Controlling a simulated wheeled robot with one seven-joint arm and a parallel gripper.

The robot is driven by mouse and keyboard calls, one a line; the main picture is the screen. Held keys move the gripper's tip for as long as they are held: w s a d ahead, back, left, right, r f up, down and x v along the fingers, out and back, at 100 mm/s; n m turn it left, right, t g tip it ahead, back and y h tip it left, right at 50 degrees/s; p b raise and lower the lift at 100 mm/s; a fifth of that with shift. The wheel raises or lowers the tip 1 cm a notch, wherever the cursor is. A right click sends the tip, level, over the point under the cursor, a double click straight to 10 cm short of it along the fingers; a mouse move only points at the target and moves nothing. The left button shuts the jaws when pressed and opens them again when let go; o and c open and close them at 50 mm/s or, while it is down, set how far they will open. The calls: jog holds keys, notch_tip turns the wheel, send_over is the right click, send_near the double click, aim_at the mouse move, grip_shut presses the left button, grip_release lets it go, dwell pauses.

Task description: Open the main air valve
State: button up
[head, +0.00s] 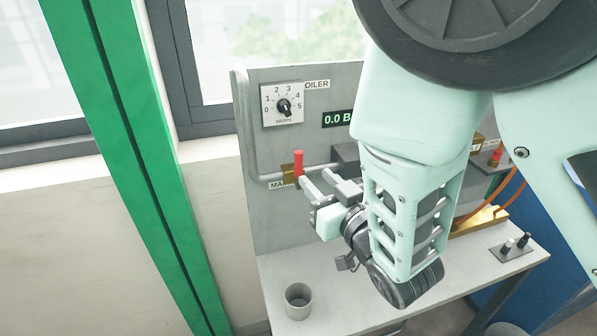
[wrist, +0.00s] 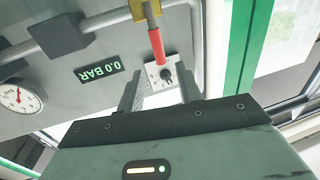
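The main air valve has a red handle (head: 298,161) standing upright from a brass body (head: 289,174) on the grey panel's pipe. A label beginning "MA" (head: 277,185) is beside it, partly hidden. My gripper (head: 314,178) is open, just right of and below the valve, fingers pointing towards the panel. In the wrist view, which is upside down, the red handle (wrist: 156,45) has its free end between the two finger lines of my gripper (wrist: 160,68). No contact is visible.
A display (head: 338,118) reads 0.0 BAR. A gauge (wrist: 20,96) shows in the wrist view. A grey cup (head: 298,300) stands on the bench (head: 340,310) below. A green post (head: 140,170) rises left of the panel.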

aim_at(301, 162)
jog(key=shift+f+b, duration=0.25)
jog(key=shift+b, duration=0.2)
jog(key=p+x, duration=0.1)
jog(key=x, duration=0.3)
jog(key=p+x, duration=0.1)
jog(key=x, duration=0.3)
jog(key=shift+w+a+r, duration=0.15)
jog(key=shift+w+r, duration=0.05)
jog(key=shift+w, duration=0.2)
grip_shut()
